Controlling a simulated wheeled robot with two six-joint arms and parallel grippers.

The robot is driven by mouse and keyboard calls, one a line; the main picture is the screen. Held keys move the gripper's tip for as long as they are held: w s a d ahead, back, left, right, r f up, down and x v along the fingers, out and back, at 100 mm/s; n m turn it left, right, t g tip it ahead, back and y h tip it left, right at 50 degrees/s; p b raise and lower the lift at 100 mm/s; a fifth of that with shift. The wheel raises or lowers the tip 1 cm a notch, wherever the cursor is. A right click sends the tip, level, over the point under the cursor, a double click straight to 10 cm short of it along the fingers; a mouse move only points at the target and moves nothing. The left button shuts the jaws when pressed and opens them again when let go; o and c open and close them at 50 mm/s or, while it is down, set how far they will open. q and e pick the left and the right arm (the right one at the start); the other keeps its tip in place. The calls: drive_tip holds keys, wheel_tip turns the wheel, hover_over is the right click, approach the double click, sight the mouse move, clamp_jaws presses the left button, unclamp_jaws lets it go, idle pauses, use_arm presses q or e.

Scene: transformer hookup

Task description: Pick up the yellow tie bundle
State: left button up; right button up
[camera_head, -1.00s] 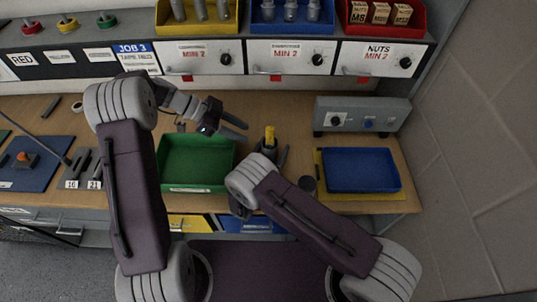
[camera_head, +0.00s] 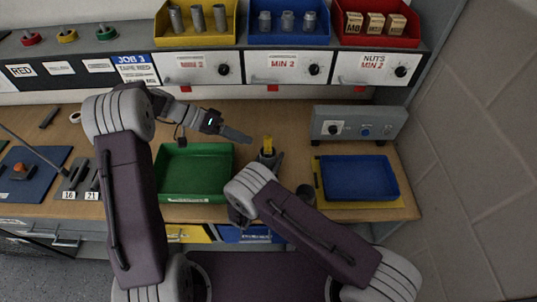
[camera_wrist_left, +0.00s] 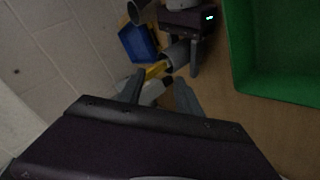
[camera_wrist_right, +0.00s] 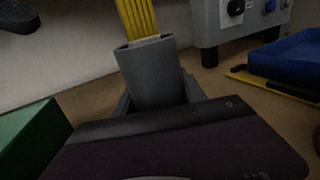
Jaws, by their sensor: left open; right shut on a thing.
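The yellow tie bundle (camera_head: 267,144) stands upright in a grey cup, right of the green tray. In the right wrist view the bundle (camera_wrist_right: 137,18) rises from the grey cup (camera_wrist_right: 150,72). My right gripper (camera_head: 268,160) is shut on that cup; its fingers are partly hidden behind it. My left gripper (camera_head: 246,138) is open, just left of the bundle. In the left wrist view, the bundle (camera_wrist_left: 155,70) shows near the open fingertips of my left gripper (camera_wrist_left: 158,86). I cannot tell whether they touch it.
The green tray (camera_head: 160,190) lies left of the cup. A blue tray (camera_head: 322,180) on a yellow mat lies to the right, before a grey control box (camera_head: 350,112). Drawers and coloured bins line the back. Bare table shows behind the cup.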

sight(268, 155)
use_arm(q)
drive_tip(key=d+f+n+h, duration=0.1)
drive_tip(key=d+n, duration=0.4)
drive_tip(key=n, duration=0.7)
drive_tip(key=d+f+n+h, duration=0.2)
drive_tip(key=d+f+n, duration=0.2)
drive_tip(key=n, duration=0.9)
drive_tip(key=shift+w+d+h, duration=0.15)
drive_tip(key=shift+d+h, duration=0.15)
drive_tip(key=shift+d, duration=0.95)
drive_tip(key=shift+f, duration=0.1)
clamp_jaws()
drive_tip(key=shift+a, duration=0.1)
